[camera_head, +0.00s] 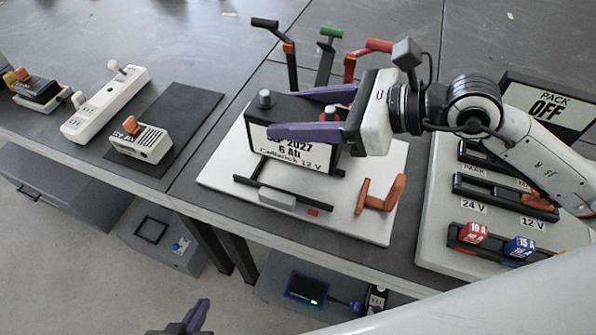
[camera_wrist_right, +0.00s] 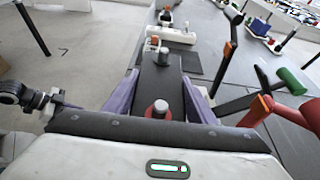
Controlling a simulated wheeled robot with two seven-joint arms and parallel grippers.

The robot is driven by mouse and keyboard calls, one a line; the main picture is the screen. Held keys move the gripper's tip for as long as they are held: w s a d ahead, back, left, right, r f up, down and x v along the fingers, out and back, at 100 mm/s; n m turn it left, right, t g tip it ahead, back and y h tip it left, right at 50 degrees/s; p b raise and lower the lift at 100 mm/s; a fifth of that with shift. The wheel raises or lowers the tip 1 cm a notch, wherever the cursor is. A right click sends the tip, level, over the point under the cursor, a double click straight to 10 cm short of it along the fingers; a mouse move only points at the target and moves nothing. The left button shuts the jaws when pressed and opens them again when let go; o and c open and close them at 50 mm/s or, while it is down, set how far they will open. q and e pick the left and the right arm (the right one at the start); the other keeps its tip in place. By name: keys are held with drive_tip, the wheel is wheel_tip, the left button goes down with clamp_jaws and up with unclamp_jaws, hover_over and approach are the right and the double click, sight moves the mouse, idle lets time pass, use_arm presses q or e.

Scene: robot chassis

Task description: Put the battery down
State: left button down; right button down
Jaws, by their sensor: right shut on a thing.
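The battery (camera_head: 295,145) is a dark box with a white label reading 2027, 6 Ah and 12 V, and two grey posts on top. My right gripper (camera_head: 285,114) is shut on it, with its purple fingers along the battery's two long sides. In the right wrist view the battery (camera_wrist_right: 160,88) lies upright between the fingers. It is over a pale board (camera_head: 225,178) with a black frame (camera_head: 250,187); I cannot tell whether it touches the board. My left gripper (camera_head: 190,318) shows only in part at the bottom edge, and its opening is unclear.
An orange latch (camera_head: 380,195) stands on the board's right side. Green (camera_head: 327,55), red (camera_head: 365,50) and orange-black (camera_head: 287,50) levers stand behind. A fuse panel (camera_head: 440,225) is at right. A white charger (camera_head: 140,142) and power strip (camera_head: 105,103) are at left.

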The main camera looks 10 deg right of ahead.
sight(297, 150)
drive_tip(key=f, duration=0.3)
drive_tip(key=shift+w+f, duration=0.15)
drive_tip(key=shift+w, duration=0.05)
drive_tip(key=shift+f, duration=0.8)
wheel_tip(297, 150, down, 4)
drive_tip(key=shift+f+b, duration=0.1)
drive_tip(key=shift+b, duration=0.25)
use_arm(q)
drive_tip(key=shift+w+d, duration=0.15)
drive_tip(key=shift+w, duration=0.2)
drive_tip(key=shift+s+f, duration=0.1)
use_arm(e)
drive_tip(key=c, duration=1.2)
unclamp_jaws()
drive_tip(key=shift+s+d+f, duration=0.1)
drive_tip(key=shift+f, duration=0.45)
drive_tip(key=shift+o, duration=0.6)
drive_tip(key=shift+r, duration=0.1)
